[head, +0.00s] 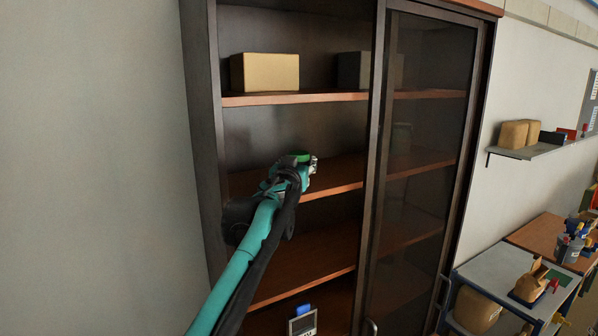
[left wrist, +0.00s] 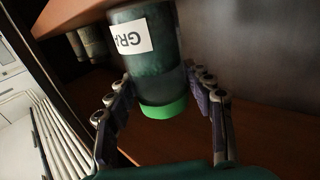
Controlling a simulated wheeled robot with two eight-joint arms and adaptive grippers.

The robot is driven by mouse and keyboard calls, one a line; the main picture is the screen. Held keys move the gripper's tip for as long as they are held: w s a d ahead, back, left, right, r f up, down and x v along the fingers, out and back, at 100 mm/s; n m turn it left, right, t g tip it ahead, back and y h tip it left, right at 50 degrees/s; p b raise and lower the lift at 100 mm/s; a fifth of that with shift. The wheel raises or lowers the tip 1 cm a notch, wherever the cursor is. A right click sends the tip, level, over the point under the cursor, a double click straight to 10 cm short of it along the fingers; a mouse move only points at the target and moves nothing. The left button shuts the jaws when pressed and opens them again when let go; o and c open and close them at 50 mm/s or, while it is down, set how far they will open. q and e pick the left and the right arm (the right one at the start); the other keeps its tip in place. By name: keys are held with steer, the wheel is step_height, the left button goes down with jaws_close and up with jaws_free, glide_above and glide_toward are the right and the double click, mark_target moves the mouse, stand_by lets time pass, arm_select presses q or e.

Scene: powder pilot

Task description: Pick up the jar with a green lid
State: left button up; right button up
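The jar with a green lid (left wrist: 162,108) is dark and has a white label with letters starting "GR"; it appears upside down in the left wrist view. My left gripper (left wrist: 158,80) has one finger on each side of the jar. The fingers look spread, with a narrow gap at the right finger; contact on the left is hard to judge. In the head view, my left gripper (head: 306,164) is at the cabinet's middle shelf, where a bit of green shows and the jar is mostly hidden. My right gripper is out of view.
The dark cabinet has wooden shelves (head: 335,180) and a sliding glass door (head: 425,130) covering its right half. A tan box (head: 264,73) stands on the shelf above. Other jars (left wrist: 92,42) show in the left wrist view. Tables (head: 500,272) stand at the right.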

mark_target(302, 153)
arm_select(q)
steer(key=shift+w, duration=0.1)
steer(key=c, duration=0.7)
steer(key=shift+r, duration=0.1)
steer(key=shift+r, duration=0.25)
steer(key=r, duration=0.3)
steer(key=shift+d+r+b, duration=0.35)
steer(key=shift+d, duration=0.05)
steer(key=s+d+r, duration=0.6)
steer(key=d, duration=0.3)
steer(key=shift+d+r, duration=0.2)
steer(key=shift+r, duration=0.05)
steer(key=shift+a, duration=0.1)
